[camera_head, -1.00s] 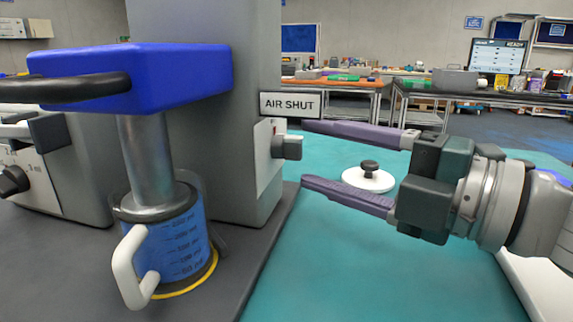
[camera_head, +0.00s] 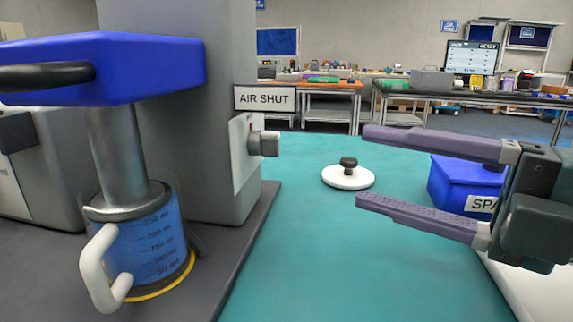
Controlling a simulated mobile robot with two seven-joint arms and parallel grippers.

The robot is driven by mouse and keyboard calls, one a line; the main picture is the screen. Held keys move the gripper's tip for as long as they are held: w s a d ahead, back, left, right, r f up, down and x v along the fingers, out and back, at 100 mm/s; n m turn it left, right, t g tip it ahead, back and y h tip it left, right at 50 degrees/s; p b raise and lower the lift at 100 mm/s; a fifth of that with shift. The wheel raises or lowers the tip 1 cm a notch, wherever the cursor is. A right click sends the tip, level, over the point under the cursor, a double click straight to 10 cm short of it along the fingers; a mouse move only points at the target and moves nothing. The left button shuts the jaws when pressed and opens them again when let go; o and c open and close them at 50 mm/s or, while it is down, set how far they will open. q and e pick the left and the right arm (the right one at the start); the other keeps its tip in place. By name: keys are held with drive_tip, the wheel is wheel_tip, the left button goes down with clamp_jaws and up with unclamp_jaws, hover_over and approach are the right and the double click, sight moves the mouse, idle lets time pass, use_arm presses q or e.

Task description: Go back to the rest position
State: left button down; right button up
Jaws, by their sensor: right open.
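My right gripper (camera_head: 362,167) comes in from the right edge over the teal table. Its two purple fingers point left and stand wide apart with nothing between them. The fingertips are well clear of the grey knob (camera_head: 264,143) on the machine below the "AIR SHUT" sign (camera_head: 265,97). My left gripper does not show in this view.
The grey machine (camera_head: 185,140) with a blue head and a blue measuring jug (camera_head: 148,247) fills the left. A white lid with a black knob (camera_head: 347,178) lies on the teal table (camera_head: 300,260). A blue box (camera_head: 455,183) stands behind my right gripper. The table's middle front is clear.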

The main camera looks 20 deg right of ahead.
drive_tip(key=d+r+m+h+p, duration=0.65)
drive_tip(key=m+h+p, duration=0.4)
drive_tip(key=m, duration=0.35)
drive_tip(key=s+a+r+m+g+p, duration=0.1)
drive_tip(key=s+a+m+g+p, duration=0.3)
drive_tip(key=s+g+p, duration=0.3)
drive_tip(key=s+a+m+g+p, duration=0.4)
drive_tip(key=s+m+p, duration=0.1)
drive_tip(key=s+p, duration=0.3)
wheel_tip(320, 180, up, 35)
drive_tip(key=p, duration=3.5)
drive_tip(key=shift+y, duration=0.35)
drive_tip(key=shift+d, duration=0.1)
